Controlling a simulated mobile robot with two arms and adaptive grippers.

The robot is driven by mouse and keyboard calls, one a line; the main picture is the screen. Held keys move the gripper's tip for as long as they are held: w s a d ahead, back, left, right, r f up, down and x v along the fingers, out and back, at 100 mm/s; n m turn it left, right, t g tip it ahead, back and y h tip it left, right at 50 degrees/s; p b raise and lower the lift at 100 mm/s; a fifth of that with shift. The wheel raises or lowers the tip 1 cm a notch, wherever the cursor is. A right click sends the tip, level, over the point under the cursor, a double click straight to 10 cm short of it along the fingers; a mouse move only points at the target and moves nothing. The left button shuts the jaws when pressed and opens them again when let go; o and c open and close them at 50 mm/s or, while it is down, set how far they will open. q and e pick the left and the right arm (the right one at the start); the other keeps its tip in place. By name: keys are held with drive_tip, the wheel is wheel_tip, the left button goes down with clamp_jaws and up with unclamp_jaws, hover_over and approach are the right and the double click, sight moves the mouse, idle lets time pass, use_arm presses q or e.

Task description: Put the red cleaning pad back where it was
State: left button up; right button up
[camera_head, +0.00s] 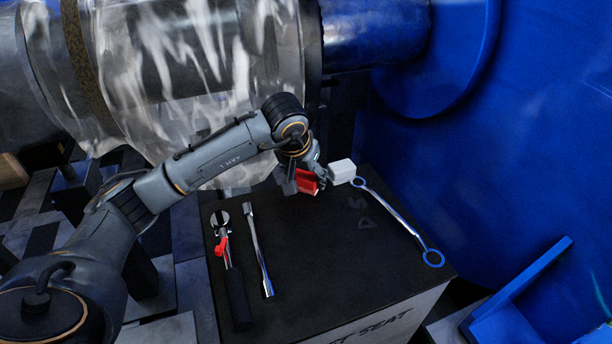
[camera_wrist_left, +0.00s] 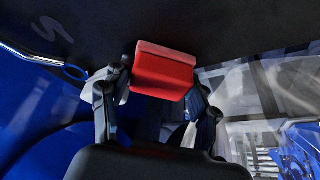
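The red cleaning pad (camera_head: 307,182) is at the back edge of the dark tabletop, beside a white block (camera_head: 341,171). My left gripper (camera_head: 312,178) reaches it from the back left. In the left wrist view the pad (camera_wrist_left: 163,72) sits between the two fingertips of the left gripper (camera_wrist_left: 160,88), with a finger against each side, so the gripper looks shut on it. I cannot tell whether the pad touches the tabletop. My right gripper is in neither view.
The black tabletop (camera_head: 335,255) carries a ratchet tool with a red part (camera_head: 228,268), a silver wrench (camera_head: 258,250) and a long wrench with blue ring ends (camera_head: 400,220). The middle and front are clear. A blue wall stands at the right, a large clear-wrapped cylinder behind.

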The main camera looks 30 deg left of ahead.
use_arm(q)
drive_tip(key=o, duration=0.4)
drive_tip(key=shift+r, duration=0.1)
drive_tip(key=shift+r, duration=0.15)
drive_tip(key=p+v, duration=0.2)
drive_tip(key=v, duration=0.9)
drive_tip(key=shift+s+r, duration=0.15)
drive_tip(key=shift+r, duration=0.25)
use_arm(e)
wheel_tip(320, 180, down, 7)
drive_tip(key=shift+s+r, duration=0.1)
